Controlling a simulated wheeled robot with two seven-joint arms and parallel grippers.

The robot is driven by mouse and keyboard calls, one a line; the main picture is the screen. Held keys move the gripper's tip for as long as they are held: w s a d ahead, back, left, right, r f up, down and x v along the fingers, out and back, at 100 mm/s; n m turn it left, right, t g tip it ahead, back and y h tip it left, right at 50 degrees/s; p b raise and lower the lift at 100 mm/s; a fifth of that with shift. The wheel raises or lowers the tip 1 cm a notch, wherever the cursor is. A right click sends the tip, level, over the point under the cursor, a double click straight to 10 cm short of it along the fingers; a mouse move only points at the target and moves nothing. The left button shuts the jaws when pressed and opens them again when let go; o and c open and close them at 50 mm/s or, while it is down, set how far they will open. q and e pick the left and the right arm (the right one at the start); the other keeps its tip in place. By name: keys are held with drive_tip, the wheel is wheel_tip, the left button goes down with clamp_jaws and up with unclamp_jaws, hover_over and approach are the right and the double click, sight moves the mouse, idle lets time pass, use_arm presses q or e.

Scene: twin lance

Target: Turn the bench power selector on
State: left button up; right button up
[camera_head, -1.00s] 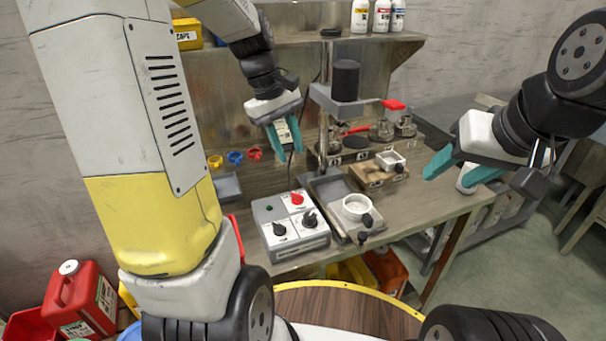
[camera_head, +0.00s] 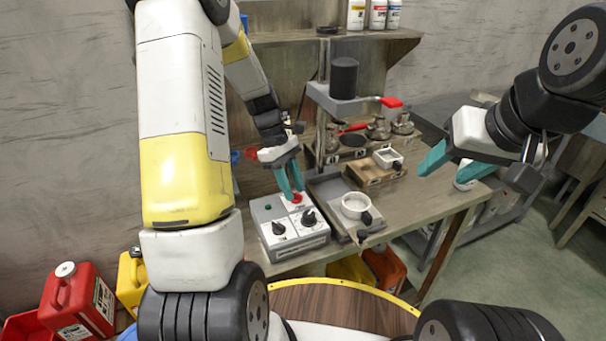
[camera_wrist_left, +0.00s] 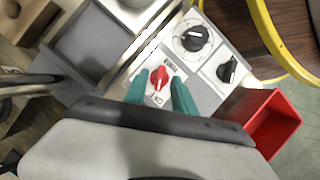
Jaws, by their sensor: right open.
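The bench power selector is a red knob (camera_head: 297,198) at the back of a white and grey control box (camera_head: 290,232) on the bench. In the left wrist view the red knob (camera_wrist_left: 159,80) shows between the two teal fingers. My left gripper (camera_head: 291,191) is open, pointing down at the knob, with a finger on either side of it in the wrist view (camera_wrist_left: 160,75). I cannot tell whether the fingers touch the knob. My right gripper (camera_head: 436,165) is open and empty above the right side of the bench.
Two black knobs (camera_head: 309,217) (camera_head: 279,228) and a small green lamp (camera_head: 267,207) are on the same box. A grey tray with a white cup (camera_head: 356,206) stands to its right, below a press with a red handle (camera_head: 391,102). A red bin (camera_wrist_left: 272,122) shows in the wrist view.

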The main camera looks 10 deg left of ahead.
use_arm(q)
drive_tip(key=shift+f, duration=0.25)
drive_tip(key=shift+c, duration=0.2)
clamp_jaws()
